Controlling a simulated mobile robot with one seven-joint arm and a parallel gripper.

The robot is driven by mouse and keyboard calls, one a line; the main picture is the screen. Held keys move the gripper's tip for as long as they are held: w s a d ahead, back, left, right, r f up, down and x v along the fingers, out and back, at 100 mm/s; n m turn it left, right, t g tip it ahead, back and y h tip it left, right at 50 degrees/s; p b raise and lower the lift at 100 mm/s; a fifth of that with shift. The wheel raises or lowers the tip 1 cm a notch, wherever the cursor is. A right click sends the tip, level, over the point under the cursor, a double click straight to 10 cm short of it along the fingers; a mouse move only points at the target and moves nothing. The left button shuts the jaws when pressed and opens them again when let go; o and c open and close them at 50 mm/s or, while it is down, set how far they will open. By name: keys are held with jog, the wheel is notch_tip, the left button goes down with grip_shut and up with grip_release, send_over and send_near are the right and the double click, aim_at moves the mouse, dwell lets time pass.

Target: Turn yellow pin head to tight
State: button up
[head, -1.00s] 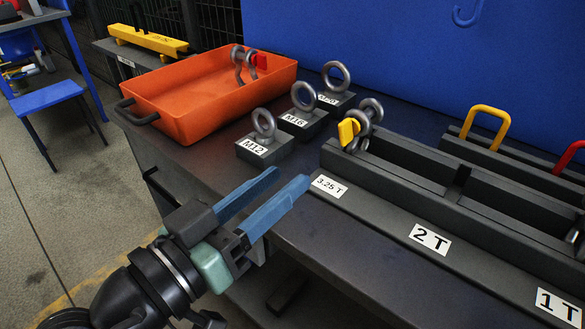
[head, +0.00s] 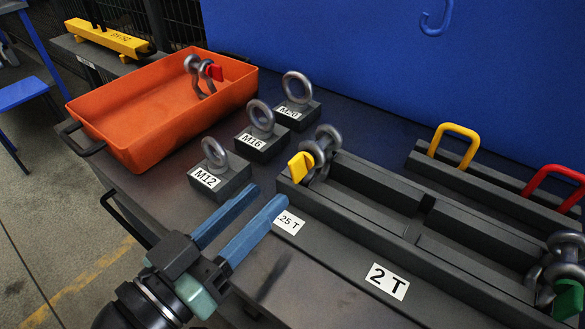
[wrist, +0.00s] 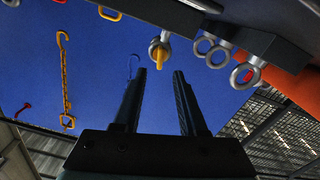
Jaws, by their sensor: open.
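The yellow pin head (head: 300,166) is a flat tab on the left side of a grey shackle (head: 326,146). The shackle stands in the left end of a dark slotted rack, in the compartment by the partly hidden "3.25 T" label. My gripper (head: 246,206) is open and empty, in front and to the left of the pin head and apart from it. Its two blue fingers point up and right toward the rack. In the wrist view the yellow pin head (wrist: 163,52) shows beyond the open fingers, near the top middle.
An orange tray (head: 110,125) holding a shackle with a red pin head (head: 214,72) stands at the left. Eye bolts on blocks labelled M12 (head: 220,180), M16 (head: 262,142) and M20 (head: 296,105) stand between tray and rack. A green-pinned shackle (head: 566,285) is at the right.

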aim_at(291, 172)
jog(key=x, duration=0.6)
jog(key=shift+w+d, duration=0.2)
jog(key=shift+w, duration=0.05)
grip_shut()
